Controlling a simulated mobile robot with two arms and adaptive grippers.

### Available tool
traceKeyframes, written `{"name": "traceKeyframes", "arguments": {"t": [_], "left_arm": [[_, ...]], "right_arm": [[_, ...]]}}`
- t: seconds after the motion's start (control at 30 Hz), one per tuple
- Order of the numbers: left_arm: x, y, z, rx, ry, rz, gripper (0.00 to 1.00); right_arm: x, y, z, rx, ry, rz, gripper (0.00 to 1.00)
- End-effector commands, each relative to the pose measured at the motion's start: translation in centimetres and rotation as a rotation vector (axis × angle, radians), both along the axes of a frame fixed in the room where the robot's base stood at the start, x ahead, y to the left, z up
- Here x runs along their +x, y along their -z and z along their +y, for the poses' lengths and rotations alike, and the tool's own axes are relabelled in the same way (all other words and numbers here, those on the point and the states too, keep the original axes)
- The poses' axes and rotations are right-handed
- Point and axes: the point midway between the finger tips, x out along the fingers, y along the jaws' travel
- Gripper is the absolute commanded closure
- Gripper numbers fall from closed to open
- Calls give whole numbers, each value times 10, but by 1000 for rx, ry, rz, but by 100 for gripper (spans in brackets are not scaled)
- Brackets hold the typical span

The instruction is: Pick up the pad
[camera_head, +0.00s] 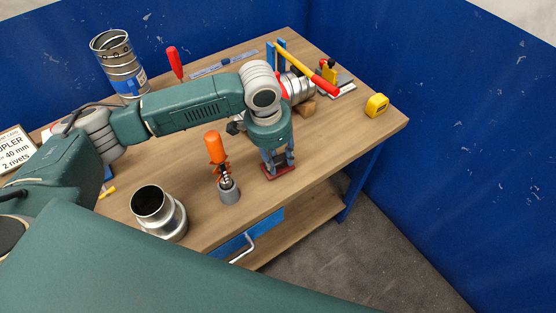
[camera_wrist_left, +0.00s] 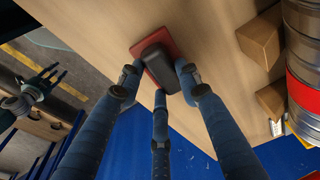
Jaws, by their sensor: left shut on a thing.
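The pad is a flat dark-red plate (camera_head: 279,172) with a black block on top, near the front edge of the workbench. In the left wrist view its red plate (camera_wrist_left: 139,48) and black block (camera_wrist_left: 160,62) show between the fingers. My left gripper (camera_head: 277,162) points down over it, fingers shut on the black block; it also shows in the left wrist view (camera_wrist_left: 160,78). I cannot tell whether the pad touches the wood or is just above it.
On the workbench (camera_head: 225,215) stand an orange-handled tool in a grey holder (camera_head: 218,160), a metal duct coupler (camera_head: 158,212) and a spiral duct (camera_head: 120,65). A yellow tape measure (camera_head: 377,105) and wooden blocks (camera_wrist_left: 262,40) lie to the right. Blue walls enclose the back and right.

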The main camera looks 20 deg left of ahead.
Motion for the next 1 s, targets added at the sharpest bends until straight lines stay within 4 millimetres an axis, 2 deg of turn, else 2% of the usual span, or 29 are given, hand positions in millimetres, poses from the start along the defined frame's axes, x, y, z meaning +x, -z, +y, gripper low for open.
{"name": "traceKeyframes", "arguments": {"t": [0.17,0.23,0.5,0.7,0.83,1.0], "left_arm": [[1,-24,0,-2,2,-7,93],[2,-39,-1,-3,1,-7,93],[2,-118,-1,-3,0,-9,93],[1,-164,-1,-3,1,-4,93],[1,-183,-1,-3,0,-3,93],[0,-193,0,-1,0,-1,93]], "right_arm": [[2,6,-3,-4,-2,-3,60],[2,9,-4,-4,-2,-4,60],[3,23,-4,-4,-2,-4,60],[3,29,-4,-4,-2,-5,60],[3,31,-4,-4,-2,-5,60],[3,31,-4,-4,-2,-5,60]]}}
